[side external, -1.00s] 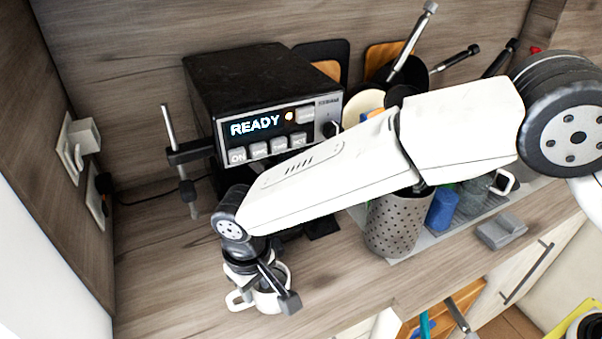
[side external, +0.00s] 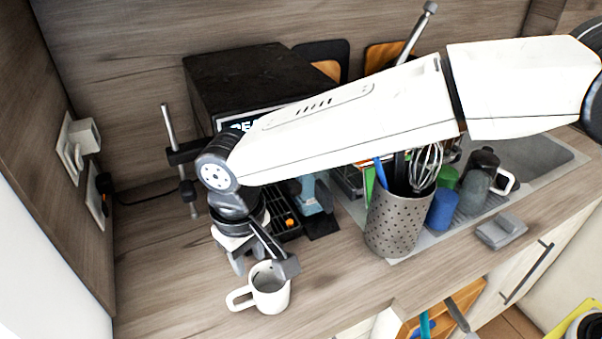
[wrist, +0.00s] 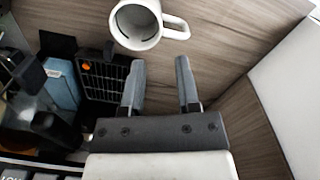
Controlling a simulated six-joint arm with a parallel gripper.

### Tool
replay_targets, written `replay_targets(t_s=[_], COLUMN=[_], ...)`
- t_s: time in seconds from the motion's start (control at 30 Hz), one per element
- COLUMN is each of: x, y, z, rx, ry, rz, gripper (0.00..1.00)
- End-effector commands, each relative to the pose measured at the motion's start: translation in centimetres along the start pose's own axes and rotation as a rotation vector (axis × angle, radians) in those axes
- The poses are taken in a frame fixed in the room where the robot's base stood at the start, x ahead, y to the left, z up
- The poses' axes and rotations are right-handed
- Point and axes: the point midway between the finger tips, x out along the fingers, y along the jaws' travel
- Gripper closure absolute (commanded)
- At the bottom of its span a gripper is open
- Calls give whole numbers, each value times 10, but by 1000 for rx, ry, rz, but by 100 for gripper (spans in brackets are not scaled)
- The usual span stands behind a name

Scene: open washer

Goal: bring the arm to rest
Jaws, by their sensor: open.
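My gripper (side external: 262,268) is open and empty above the counter at the front left in the side view. A white mug (side external: 270,291) stands upright on the wooden counter just below the fingers, its handle toward the left. The wrist view shows both fingers of my gripper (wrist: 160,85) spread apart, with nothing between them. There the mug (wrist: 137,27) is beyond the fingertips, apart from them, with its handle to the right.
A black machine (side external: 240,80) stands behind my arm, with a drip grate (wrist: 100,80) in front. A perforated utensil holder (side external: 392,222) stands to the right, beside cups (side external: 443,208). The counter's left part (side external: 150,270) is clear.

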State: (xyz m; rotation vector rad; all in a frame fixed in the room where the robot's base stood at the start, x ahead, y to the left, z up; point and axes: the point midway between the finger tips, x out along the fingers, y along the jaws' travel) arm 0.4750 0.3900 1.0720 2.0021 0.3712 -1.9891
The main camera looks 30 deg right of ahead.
Motion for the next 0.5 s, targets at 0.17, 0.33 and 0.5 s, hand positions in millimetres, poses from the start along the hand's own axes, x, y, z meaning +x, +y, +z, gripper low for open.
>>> replay_targets(t_s=[0.17,0.33,0.5], x=[0,0,-1], y=[0,3,22], z=[0,0,4], rx=[0,3,16], ry=[0,-1,-4], rz=[0,-1,-9], gripper=[60,60,60])
